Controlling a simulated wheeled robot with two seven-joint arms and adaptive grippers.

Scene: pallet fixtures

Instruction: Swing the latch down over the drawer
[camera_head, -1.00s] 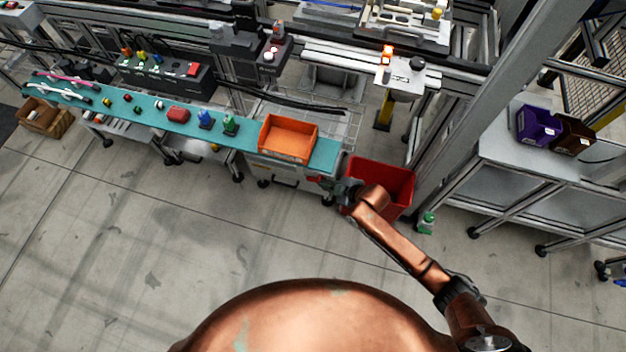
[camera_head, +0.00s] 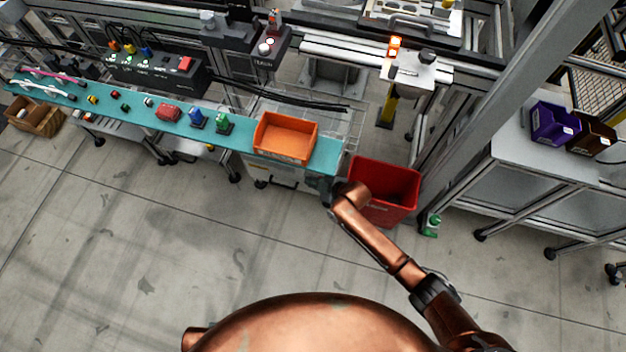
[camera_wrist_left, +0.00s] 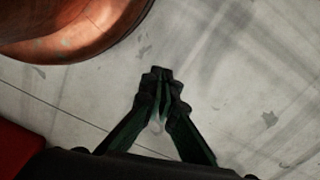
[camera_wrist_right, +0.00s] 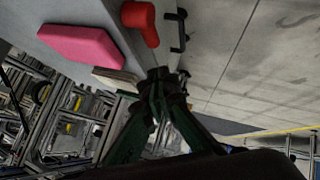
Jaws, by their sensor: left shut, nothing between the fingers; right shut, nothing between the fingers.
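The drawer (camera_head: 262,170) is under the right end of the teal-topped bench, with a dark handle that also shows in the right wrist view (camera_wrist_right: 180,30). In that view a red round-ended lever (camera_wrist_right: 142,22), which looks like the latch, sticks out from the grey front beside the handle. My right gripper (camera_head: 328,188) is at the bench's right front corner and hides the latch area in the head view. Its shut, empty fingertips (camera_wrist_right: 162,76) are near the lever, with a visible gap. My left gripper (camera_wrist_left: 160,74) is shut and empty above bare floor, out of the head view.
An orange bin (camera_head: 285,138) sits on the bench above the drawer. A red crate (camera_head: 400,180) stands on the floor right of my right gripper, close to the forearm. A pink plate-like piece (camera_wrist_right: 80,44) lies beside the lever. The floor in front is clear.

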